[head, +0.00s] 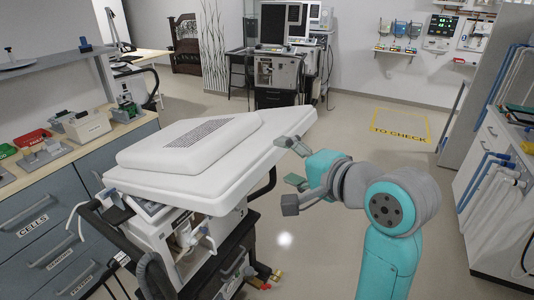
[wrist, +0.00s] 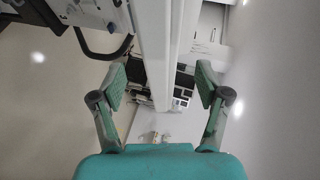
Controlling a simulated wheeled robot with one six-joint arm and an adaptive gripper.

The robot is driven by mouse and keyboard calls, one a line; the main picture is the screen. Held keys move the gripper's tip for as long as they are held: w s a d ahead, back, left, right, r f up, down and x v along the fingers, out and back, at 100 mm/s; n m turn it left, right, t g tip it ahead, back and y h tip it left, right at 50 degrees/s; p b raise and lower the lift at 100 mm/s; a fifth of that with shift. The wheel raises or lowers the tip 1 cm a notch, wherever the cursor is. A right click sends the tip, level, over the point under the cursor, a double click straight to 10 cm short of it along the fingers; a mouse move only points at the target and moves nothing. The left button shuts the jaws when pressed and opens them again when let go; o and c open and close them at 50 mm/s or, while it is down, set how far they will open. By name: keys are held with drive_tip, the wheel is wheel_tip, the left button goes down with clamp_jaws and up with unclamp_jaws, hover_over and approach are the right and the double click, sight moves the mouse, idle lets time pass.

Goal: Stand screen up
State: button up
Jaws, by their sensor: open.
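The screen (head: 190,142) is a white slab with a grey vent grille on its upward side. It lies nearly flat, tilted a little, over the top of a ventilator cart (head: 175,240); its display face is hidden. My gripper (head: 291,165) is open just off the screen's right-hand edge, with its fingers pointing toward it. In the wrist view, the screen's white edge (wrist: 156,45) runs down between the two spread fingers, with a gap visible on each side. I see no finger touching it.
A grey cabinet with a worktop (head: 60,215) stands close on the left. Another ventilator (head: 278,75) stands at the back. A yellow "TO CHECK" floor marking (head: 400,125) lies in open floor. A bench with blue tubes (head: 500,200) is on the right.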

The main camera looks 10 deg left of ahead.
sight(264, 152)
drive_tip(key=x, duration=0.8)
drive_tip(key=shift+w+a, duration=0.1)
drive_tip(key=shift+a, duration=0.05)
drive_tip(key=shift+c, duration=0.3)
clamp_jaws()
drive_tip(key=shift+r, duration=0.1)
